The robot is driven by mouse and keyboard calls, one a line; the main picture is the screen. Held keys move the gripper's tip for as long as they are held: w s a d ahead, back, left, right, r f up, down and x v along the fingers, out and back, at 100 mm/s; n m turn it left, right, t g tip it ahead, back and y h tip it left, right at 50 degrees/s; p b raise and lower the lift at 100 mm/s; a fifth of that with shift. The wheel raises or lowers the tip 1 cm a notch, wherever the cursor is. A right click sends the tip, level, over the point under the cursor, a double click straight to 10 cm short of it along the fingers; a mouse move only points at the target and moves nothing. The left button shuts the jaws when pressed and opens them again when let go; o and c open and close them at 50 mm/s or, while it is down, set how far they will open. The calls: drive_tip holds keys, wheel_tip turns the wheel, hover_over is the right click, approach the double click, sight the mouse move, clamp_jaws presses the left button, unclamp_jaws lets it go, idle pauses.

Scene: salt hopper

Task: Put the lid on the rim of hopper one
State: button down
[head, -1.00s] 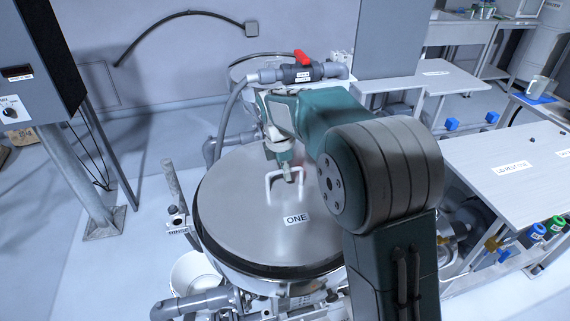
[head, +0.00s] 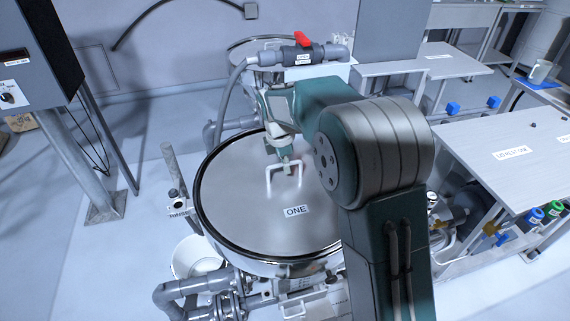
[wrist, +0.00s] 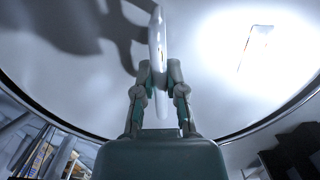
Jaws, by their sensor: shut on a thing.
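The lid (head: 238,200) is a round grey metal disc with a white loop handle (head: 268,184) and a label reading ONE. It lies level over hopper one (head: 262,268), a round steel vessel, and covers its mouth. A dark band and thin bright rim show around the lid's left and front edge. I see no clear gap there; the right edge is hidden behind my arm. My gripper (head: 286,164) is shut on the handle. In the wrist view, the fingers of my gripper (wrist: 160,92) pinch the handle (wrist: 154,50) above the lid (wrist: 205,85).
A grey bench (head: 500,150) is at right. A dark control box (head: 40,50) is at far left.

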drive_tip(key=shift+f, duration=0.35)
drive_tip(key=c, duration=0.7)
unclamp_jaws()
drive_tip(key=shift+o, duration=0.3)
drive_tip(key=shift+f, duration=0.1)
drive_tip(key=r, duration=0.3)
drive_tip(key=a+r, duration=0.1)
drive_tip(key=r, duration=0.7)
drive_tip(key=shift+a+r, duration=0.15)
drive_tip(key=shift+a, duration=0.1)
drive_tip(key=shift+s+r, duration=0.1)
drive_tip(key=shift+r, duration=0.3)
